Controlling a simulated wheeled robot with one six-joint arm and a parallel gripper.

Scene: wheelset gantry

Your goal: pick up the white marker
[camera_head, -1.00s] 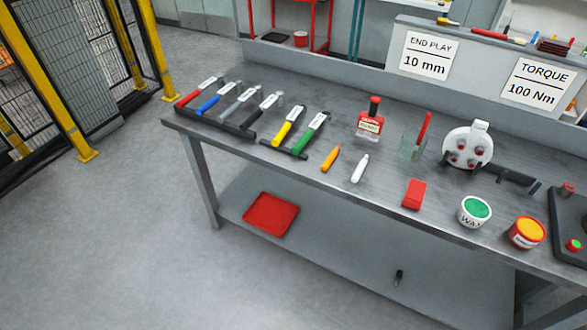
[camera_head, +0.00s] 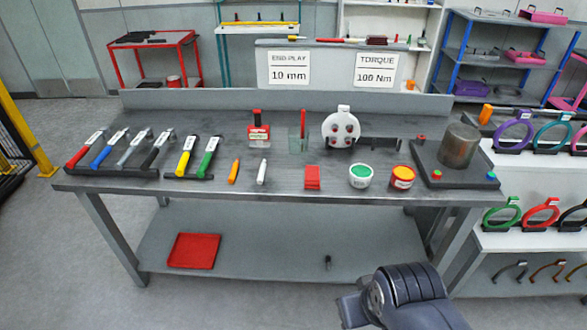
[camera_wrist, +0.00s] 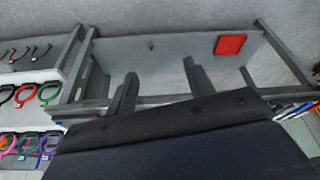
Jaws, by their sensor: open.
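The white marker (camera_head: 262,171) lies on the grey workbench (camera_head: 290,187), close to its front edge. In the head view it sits between an orange marker (camera_head: 234,172) on its left and a red block (camera_head: 312,177) on its right. My gripper (camera_wrist: 160,68) shows in the wrist view with its two fingers apart and nothing between them. It is in front of the bench, facing the lower shelf (camera_wrist: 180,50); the white marker is not in that view. Part of my arm shows at the bottom right of the head view.
Several coloured-handled tools (camera_head: 120,150) lie on racks at the bench's left. A white tub (camera_head: 360,176), an orange-topped tub (camera_head: 402,178) and a black fixture (camera_head: 455,165) stand at the right. A red tray (camera_head: 193,251) lies on the lower shelf.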

